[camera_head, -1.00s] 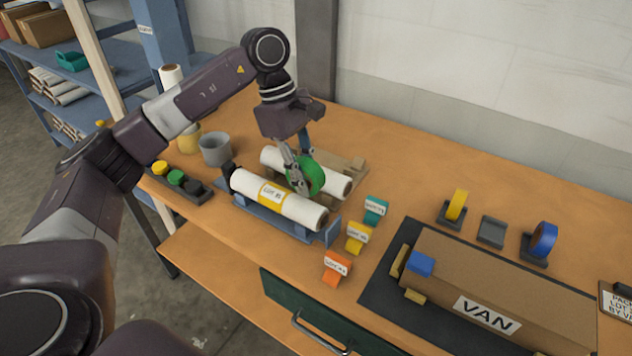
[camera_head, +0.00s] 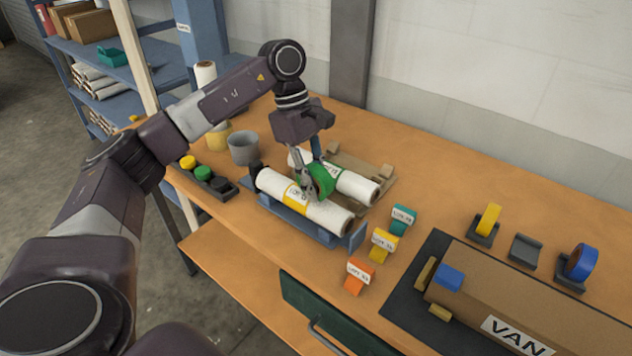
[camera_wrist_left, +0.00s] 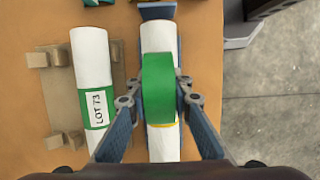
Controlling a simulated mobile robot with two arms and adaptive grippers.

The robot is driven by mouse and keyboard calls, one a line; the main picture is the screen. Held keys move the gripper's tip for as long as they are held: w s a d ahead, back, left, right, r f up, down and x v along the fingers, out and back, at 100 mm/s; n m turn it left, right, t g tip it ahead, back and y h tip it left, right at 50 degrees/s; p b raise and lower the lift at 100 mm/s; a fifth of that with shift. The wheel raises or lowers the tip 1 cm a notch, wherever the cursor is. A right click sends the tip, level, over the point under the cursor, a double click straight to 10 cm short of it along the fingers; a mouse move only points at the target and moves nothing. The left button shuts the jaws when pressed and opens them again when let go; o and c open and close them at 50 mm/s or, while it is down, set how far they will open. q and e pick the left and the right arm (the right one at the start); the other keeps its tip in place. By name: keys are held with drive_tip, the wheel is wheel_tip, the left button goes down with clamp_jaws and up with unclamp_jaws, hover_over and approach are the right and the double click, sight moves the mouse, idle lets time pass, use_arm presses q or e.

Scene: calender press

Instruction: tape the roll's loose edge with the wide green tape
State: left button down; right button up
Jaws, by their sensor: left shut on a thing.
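My left gripper (camera_head: 312,190) is shut on the wide green tape (camera_head: 321,181), above the front white roll (camera_head: 330,213). This roll lies in a blue cradle (camera_head: 357,238) and has a yellow label band (camera_head: 294,196). In the left wrist view the gripper (camera_wrist_left: 160,100) grips the green tape (camera_wrist_left: 158,85) from both sides, over the front roll (camera_wrist_left: 158,38). The tape hides part of the roll and most of its yellow band. I cannot tell whether the tape touches the roll, and its loose edge is not discernible. My right gripper is not in view.
Behind lies a second roll (camera_head: 358,186) with a green "LOT 73" band on a wooden cradle (camera_head: 383,181). Teal (camera_head: 402,220), yellow (camera_head: 383,245) and orange (camera_head: 359,277) label blocks stand right. An empty holder (camera_head: 525,250) sits between yellow and blue tapes. A grey cup (camera_head: 243,148) stands left.

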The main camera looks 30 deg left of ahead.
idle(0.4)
use_arm(q)
drive_tip(key=shift+f, duration=0.25)
idle(0.3)
drive_tip(key=shift+d, duration=0.15)
drive_tip(key=shift+d, duration=0.45)
drive_tip(key=shift+s+d+f, duration=0.1)
drive_tip(key=shift+s+d, duration=0.05)
drive_tip(key=shift+d, duration=0.5)
idle(0.4)
